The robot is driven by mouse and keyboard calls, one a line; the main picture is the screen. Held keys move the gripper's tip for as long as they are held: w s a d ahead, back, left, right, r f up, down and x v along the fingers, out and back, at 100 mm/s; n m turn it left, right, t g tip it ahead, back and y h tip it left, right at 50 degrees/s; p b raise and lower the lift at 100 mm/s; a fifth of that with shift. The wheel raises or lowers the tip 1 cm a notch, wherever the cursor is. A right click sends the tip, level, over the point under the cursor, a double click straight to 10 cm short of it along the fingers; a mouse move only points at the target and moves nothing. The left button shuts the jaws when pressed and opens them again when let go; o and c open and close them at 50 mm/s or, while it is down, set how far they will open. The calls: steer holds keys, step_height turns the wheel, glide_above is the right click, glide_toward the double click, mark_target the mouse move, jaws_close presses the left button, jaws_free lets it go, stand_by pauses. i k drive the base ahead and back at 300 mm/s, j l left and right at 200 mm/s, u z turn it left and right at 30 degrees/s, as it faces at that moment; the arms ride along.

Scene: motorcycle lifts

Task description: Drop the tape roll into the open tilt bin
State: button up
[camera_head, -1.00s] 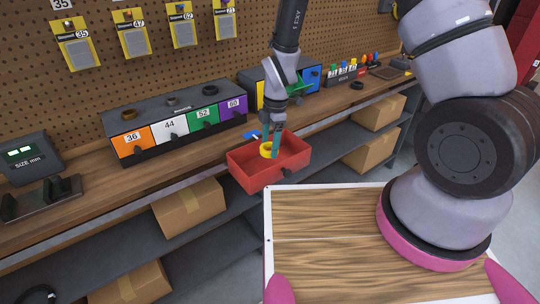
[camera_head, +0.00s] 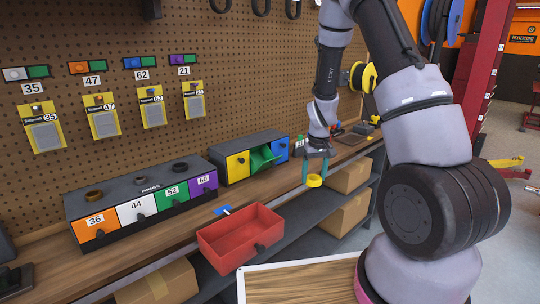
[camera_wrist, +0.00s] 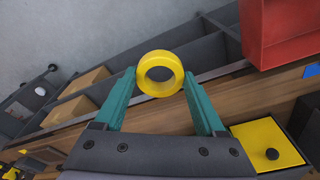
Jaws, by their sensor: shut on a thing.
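My gripper (camera_head: 315,173) has its teal fingers shut on the yellow tape roll (camera_head: 314,182). In the wrist view the roll (camera_wrist: 160,56) sits between the two fingertips (camera_wrist: 160,75), its hole facing the camera. In the head view it hangs in the air by the bench's front edge, to the right of the red bin. The green tilt bin (camera_head: 262,158) is tilted open, between a yellow bin (camera_head: 238,167) and a blue bin (camera_head: 281,151) that look shut. It is left of and behind my gripper in the head view; I cannot make it out in the wrist view.
An open red bin (camera_head: 227,259) juts from the bench front and looks empty. A grey cabinet with orange, white, green and purple fronts (camera_head: 97,225) stands to the left. Cardboard boxes (camera_head: 345,215) sit on the shelf below. A pegboard (camera_head: 230,60) rises behind the bench.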

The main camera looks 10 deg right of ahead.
mark_target(261, 158)
steer(key=i+l+u, duration=0.15)
steer(key=l, duration=0.25)
steer(key=i+l+u, duration=0.1)
steer(key=l, duration=0.25)
steer(key=i+l+u, duration=0.15)
steer(key=l, duration=0.25)
steer(key=l+u, duration=0.1)
steer(key=l, duration=0.35)
steer(key=i, duration=0.05)
